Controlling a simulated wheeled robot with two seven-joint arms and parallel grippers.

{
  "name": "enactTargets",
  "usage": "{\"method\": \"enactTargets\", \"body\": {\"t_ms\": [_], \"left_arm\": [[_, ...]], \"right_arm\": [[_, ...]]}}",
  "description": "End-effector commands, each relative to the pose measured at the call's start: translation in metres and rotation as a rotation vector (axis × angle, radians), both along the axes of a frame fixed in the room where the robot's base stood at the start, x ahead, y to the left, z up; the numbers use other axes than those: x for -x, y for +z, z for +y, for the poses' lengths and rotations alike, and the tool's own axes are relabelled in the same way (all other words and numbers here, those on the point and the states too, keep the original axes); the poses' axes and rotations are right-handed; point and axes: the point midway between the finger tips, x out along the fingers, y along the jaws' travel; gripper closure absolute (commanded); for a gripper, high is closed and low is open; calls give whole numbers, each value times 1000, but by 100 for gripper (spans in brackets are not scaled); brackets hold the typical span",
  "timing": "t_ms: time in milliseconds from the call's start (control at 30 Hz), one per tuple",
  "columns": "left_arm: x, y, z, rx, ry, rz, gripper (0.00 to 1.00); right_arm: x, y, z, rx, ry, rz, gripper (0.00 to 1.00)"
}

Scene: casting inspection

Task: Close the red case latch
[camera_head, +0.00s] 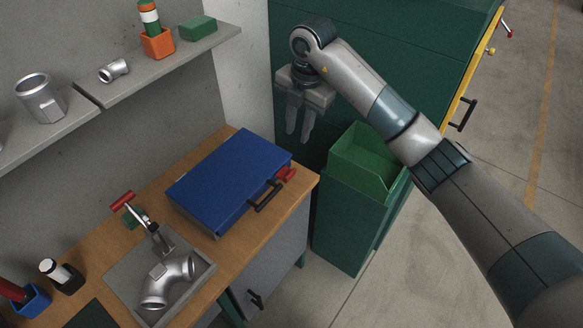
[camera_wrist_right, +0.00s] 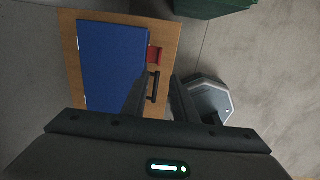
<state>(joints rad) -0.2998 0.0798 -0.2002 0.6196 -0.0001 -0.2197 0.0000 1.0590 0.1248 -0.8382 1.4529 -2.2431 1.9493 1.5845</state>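The blue case (camera_head: 228,178) lies with its lid down on the wooden bench top. Its red latch (camera_head: 286,174) sits on the front edge near the right corner, beside a black handle (camera_head: 266,196). I cannot tell whether the latch is fastened. In the right wrist view the case (camera_wrist_right: 112,65), red latch (camera_wrist_right: 155,54) and handle (camera_wrist_right: 153,88) lie beyond the fingers. My right gripper (camera_head: 298,136) is raised above and beyond the case's right end, fingers pointing down. It is open and empty, apart from the latch. My left gripper is not in view.
A grey tray (camera_head: 198,282) with a metal elbow casting (camera_head: 168,281) and a red-handled clamp (camera_head: 123,201) stand left of the case. A green bin (camera_head: 362,165) stands right of the bench. A shelf (camera_head: 160,62) runs along the wall.

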Motion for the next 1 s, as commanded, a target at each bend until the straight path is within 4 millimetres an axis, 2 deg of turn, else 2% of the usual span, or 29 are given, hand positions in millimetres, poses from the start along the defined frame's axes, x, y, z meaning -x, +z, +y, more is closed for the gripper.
{"method": "enactTargets", "body": {"t_ms": [167, 367, 1000], "left_arm": [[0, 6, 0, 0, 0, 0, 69], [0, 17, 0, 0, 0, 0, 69], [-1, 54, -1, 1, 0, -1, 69]], "right_arm": [[0, -11, 1, 0, -1, 2, 74], [-1, -37, 4, -1, 0, 5, 74], [-9, -147, 15, 1, -1, 4, 74]]}}
